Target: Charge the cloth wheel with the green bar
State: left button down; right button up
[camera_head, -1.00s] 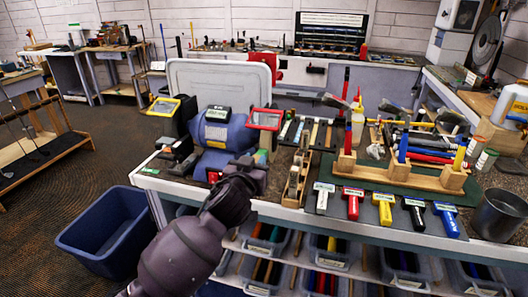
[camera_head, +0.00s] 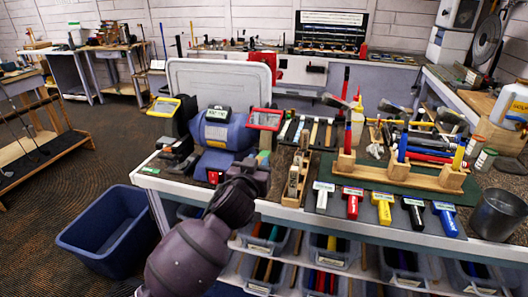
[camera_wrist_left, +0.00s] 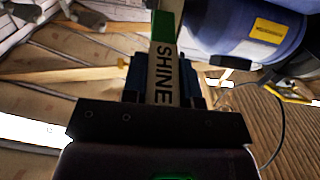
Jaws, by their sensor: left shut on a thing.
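My left gripper (camera_head: 262,165) is in front of the right end of the blue bench motor (camera_head: 222,130). It is shut on a pale bar with a green end, marked SHINE (camera_wrist_left: 164,75). In the left wrist view the bar stands up between the blue jaw pads (camera_wrist_left: 165,85), its green end away from me. The blue motor also fills the upper right of that view (camera_wrist_left: 245,30), beside the bar's green end. I cannot make out the cloth wheel clearly; whether the bar touches it cannot be told. My right gripper is not in view.
A red-framed shield (camera_head: 265,119) and a yellow-framed shield (camera_head: 163,107) flank the motor. A wooden block (camera_head: 297,178) and a row of coloured-handled tools (camera_head: 352,203) lie to the right. A blue bin (camera_head: 112,235) stands on the floor at left.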

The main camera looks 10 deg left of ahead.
pick_arm(q)
jog(key=shift+a, duration=0.1)
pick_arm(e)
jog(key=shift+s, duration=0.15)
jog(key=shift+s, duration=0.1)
pick_arm(q)
jog(key=shift+a, duration=0.1)
jog(key=shift+s+r+p, duration=0.1)
jog(key=shift+s+p, duration=0.55)
jog(key=shift+s, duration=0.3)
jog(key=shift+s+p, duration=0.3)
jog(key=shift+s, duration=0.4)
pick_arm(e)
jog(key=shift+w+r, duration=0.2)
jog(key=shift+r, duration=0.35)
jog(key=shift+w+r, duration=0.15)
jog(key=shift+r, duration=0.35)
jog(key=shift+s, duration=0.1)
